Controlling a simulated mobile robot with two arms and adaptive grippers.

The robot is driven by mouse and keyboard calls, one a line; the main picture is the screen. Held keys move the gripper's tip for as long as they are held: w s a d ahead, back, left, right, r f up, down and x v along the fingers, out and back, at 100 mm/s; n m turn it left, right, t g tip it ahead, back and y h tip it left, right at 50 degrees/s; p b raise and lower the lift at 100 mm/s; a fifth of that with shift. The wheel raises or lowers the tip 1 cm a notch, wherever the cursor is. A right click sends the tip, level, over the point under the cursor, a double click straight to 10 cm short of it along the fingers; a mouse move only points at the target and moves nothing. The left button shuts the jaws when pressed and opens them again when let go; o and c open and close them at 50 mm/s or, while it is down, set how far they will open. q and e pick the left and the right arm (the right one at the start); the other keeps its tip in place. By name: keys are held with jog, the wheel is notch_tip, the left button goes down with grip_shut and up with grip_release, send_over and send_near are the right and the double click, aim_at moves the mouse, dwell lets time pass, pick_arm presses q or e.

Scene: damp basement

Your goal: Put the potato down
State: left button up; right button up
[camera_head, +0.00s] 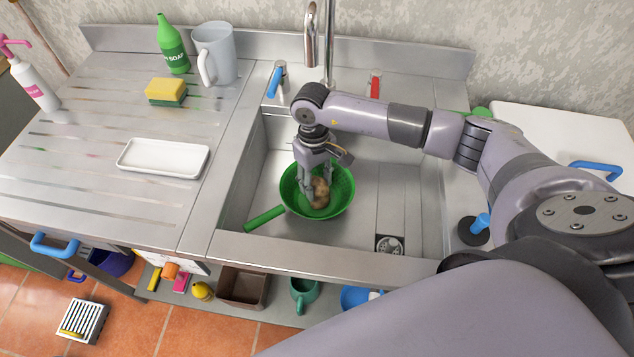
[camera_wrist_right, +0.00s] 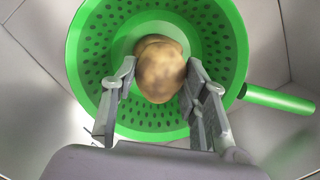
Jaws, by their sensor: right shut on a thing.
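The potato (camera_head: 319,192) is brown and lumpy and is inside the bowl of the green colander (camera_head: 340,207). The colander sits in the metal sink, its handle pointing to the lower left in the head view. My right gripper (camera_head: 314,185) reaches down into the colander and is shut on the potato. In the right wrist view the potato (camera_wrist_right: 160,69) lies between the two fingers of the gripper (camera_wrist_right: 158,88), with the perforated colander (camera_wrist_right: 88,60) around it. I cannot tell whether the potato touches the colander's bottom. My left gripper is not in view.
The sink walls and front edge (camera_head: 330,258) surround the colander, and the tap (camera_head: 311,35) stands behind it. On the left drainboard are a white tray (camera_head: 163,158), a sponge (camera_head: 166,91), a green soap bottle (camera_head: 172,45) and a pale jug (camera_head: 222,50).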

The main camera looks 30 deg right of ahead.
jog(key=shift+f, duration=0.5)
jog(key=shift+f+b, duration=0.25)
jog(key=shift+b, duration=0.15)
jog(key=o, duration=1.2)
jog(key=shift+r, duration=0.1)
